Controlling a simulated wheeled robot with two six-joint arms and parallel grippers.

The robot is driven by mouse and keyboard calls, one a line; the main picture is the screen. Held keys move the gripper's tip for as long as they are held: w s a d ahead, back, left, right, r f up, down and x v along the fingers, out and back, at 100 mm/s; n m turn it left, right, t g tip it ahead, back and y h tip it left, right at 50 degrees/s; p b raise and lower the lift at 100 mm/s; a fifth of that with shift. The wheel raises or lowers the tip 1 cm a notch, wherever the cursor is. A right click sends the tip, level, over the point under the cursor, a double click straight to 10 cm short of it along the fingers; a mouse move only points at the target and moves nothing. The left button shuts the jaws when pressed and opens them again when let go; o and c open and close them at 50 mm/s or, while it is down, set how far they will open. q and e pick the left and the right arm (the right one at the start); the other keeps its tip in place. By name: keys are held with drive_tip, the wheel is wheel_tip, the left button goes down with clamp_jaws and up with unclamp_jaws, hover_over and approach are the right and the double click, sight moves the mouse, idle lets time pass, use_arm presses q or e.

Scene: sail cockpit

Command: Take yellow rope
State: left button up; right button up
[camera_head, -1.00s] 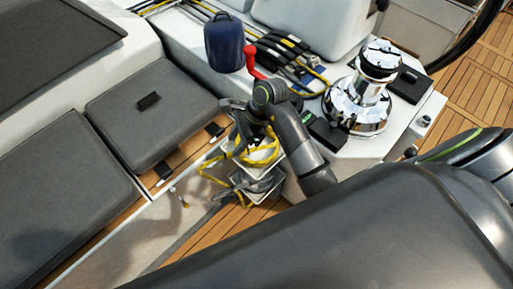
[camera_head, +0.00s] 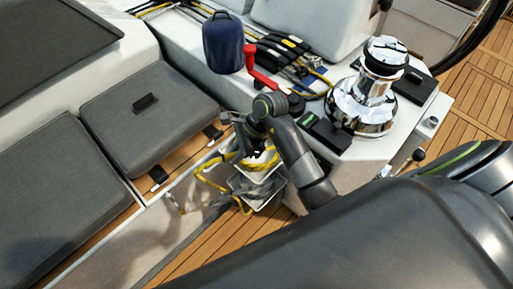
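The yellow rope (camera_head: 212,183) hangs in loose loops on the cockpit side, at and below the place where my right gripper (camera_head: 257,158) is, in the middle of the head view. A grey pouch-like holder (camera_head: 262,187) with a pale rim sits at the rope. My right arm reaches in from the lower right, and its gripper points down at the top of the rope. The fingertips are dark and mixed with the rope and holder, so I cannot tell whether they are open or shut on it. My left gripper is not in view.
A chrome winch (camera_head: 362,100) stands right of the arm. A red handle (camera_head: 262,68) and a dark blue cover (camera_head: 222,43) are behind it. Grey seat cushions (camera_head: 150,115) lie at left. Wooden decking (camera_head: 225,240) is below. Black clutches (camera_head: 283,50) with lines run across the top.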

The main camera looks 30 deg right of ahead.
clamp_jaws()
drive_tip(key=shift+r, duration=0.15)
drive_tip(key=shift+r+p, duration=0.95)
drive_tip(key=shift+r, duration=0.45)
